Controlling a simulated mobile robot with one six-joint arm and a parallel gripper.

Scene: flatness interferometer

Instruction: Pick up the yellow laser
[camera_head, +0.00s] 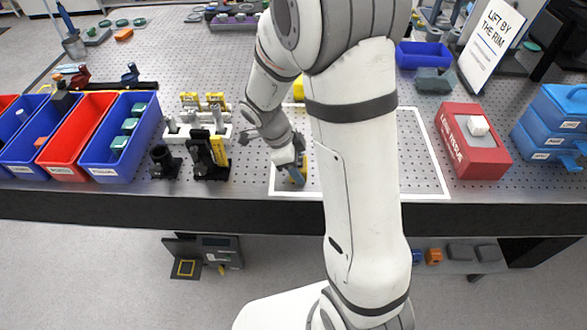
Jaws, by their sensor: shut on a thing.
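My gripper (297,172) points down near the front edge of the perforated table, inside a white outlined rectangle. It is shut on a small yellow thing (303,170), which looks like the yellow laser. Only slivers of it show between and beside the fingers, and whether it touches the table cannot be told. Another yellow thing (298,90) is farther back, partly hidden behind my arm.
Left of my gripper stand black mounts (208,158) and a white rack (190,129) with yellow-topped parts. Blue and red bins (75,140) are at far left. A red box (470,145) and blue cases (550,125) are at right. My arm hides the table's middle.

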